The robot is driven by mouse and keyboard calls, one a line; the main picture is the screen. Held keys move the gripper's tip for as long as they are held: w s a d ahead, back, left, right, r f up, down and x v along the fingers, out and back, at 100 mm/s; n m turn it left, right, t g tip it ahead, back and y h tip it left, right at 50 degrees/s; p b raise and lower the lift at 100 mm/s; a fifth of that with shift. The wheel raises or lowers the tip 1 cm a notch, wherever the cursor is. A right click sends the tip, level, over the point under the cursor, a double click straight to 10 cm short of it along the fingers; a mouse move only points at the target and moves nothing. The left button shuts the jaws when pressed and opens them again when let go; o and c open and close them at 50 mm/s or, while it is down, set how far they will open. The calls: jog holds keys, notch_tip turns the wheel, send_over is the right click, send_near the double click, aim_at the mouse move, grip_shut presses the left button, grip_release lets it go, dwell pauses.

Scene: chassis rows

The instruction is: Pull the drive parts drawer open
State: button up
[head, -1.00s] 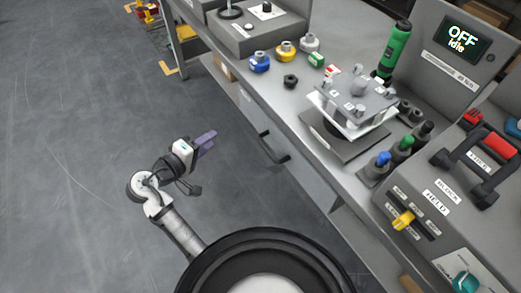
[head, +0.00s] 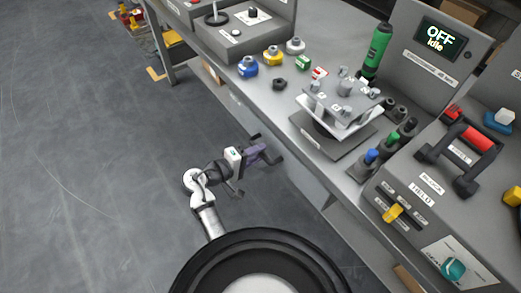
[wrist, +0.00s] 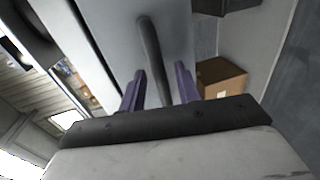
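The drawer front (wrist: 185,30) is a pale grey panel under the workbench, with a dark bar handle (wrist: 152,55). Its label cannot be read. In the wrist view my gripper (wrist: 160,82) has its two purple fingers apart, one on each side of the bar, with a gap showing on the right. In the head view my gripper (head: 268,153) is at the bench's front side, by the handle, which it partly hides. The drawer looks closed, though its edges are hard to make out.
The workbench top (head: 297,150) overhangs near my gripper and carries a fixture (head: 340,105), coloured knobs and a green tool (head: 377,50). A cardboard box (wrist: 220,76) sits beside the drawer in the wrist view. The floor (head: 90,180) at left is clear.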

jog(key=shift+x, duration=0.85)
jog(key=shift+c, duration=0.3)
grip_shut()
